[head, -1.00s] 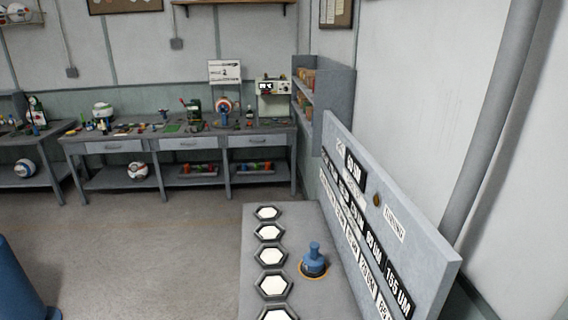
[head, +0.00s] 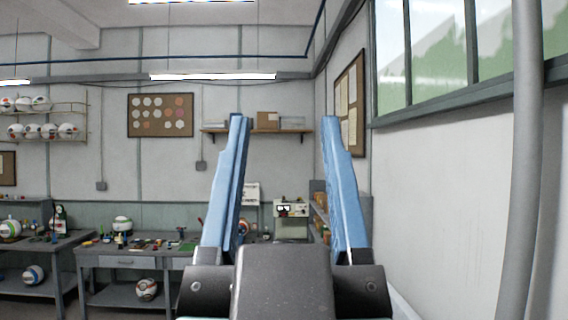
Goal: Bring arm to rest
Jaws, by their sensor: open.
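My gripper (head: 282,122) is in the middle of the head view, with its two blue fingers pointing up. The fingers stand wide apart and nothing is between them. Its dark grey body fills the bottom centre of the picture. It appears in front of the back wall and covers part of the workbench behind it.
A grey workbench (head: 118,258) with small parts runs along the back wall at the left. A shelf of balls (head: 45,131) hangs upper left. A white wall with a window (head: 440,50) and a grey pipe (head: 521,170) stand at the right.

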